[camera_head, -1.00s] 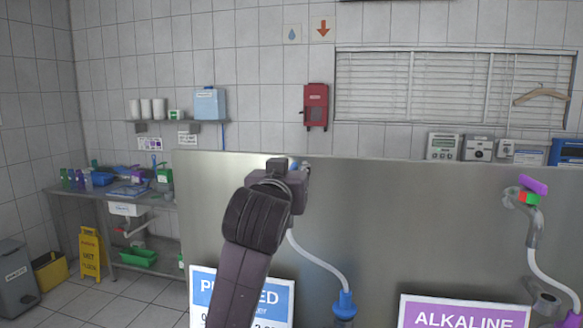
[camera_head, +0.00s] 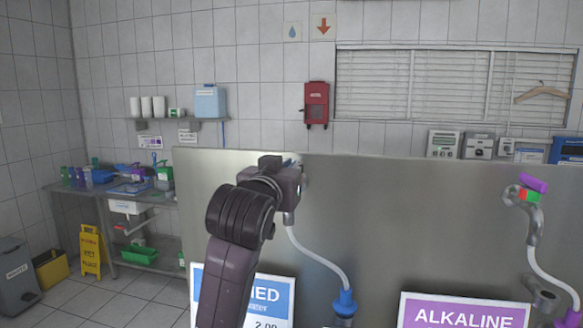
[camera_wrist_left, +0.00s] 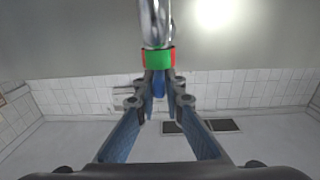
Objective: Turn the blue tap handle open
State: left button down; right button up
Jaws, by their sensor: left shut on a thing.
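In the left wrist view the blue tap handle (camera_wrist_left: 159,86) sits between the two fingers of my left gripper (camera_wrist_left: 160,90), which is shut on it. The handle joins a chrome tap (camera_wrist_left: 155,24) with a green and red collar (camera_wrist_left: 158,58). In the head view my left gripper (camera_head: 287,181) is in front of the steel panel and covers most of this tap. A white hose (camera_head: 318,257) hangs below it and ends in a blue fitting (camera_head: 345,303). My right gripper is not in view.
A second tap with a purple handle (camera_head: 533,184) stands at the right of the steel panel (camera_head: 410,225). An ALKALINE sign (camera_head: 463,313) and a blue-and-white sign (camera_head: 271,298), partly hidden by my arm, are low on the panel. A bench with bottles stands at the far left.

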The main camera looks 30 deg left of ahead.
pick_arm(q)
jog(key=c, duration=2)
grip_release()
jog(key=shift+s, duration=0.1)
jog(key=v, duration=1.2)
jog(key=shift+f, duration=0.15)
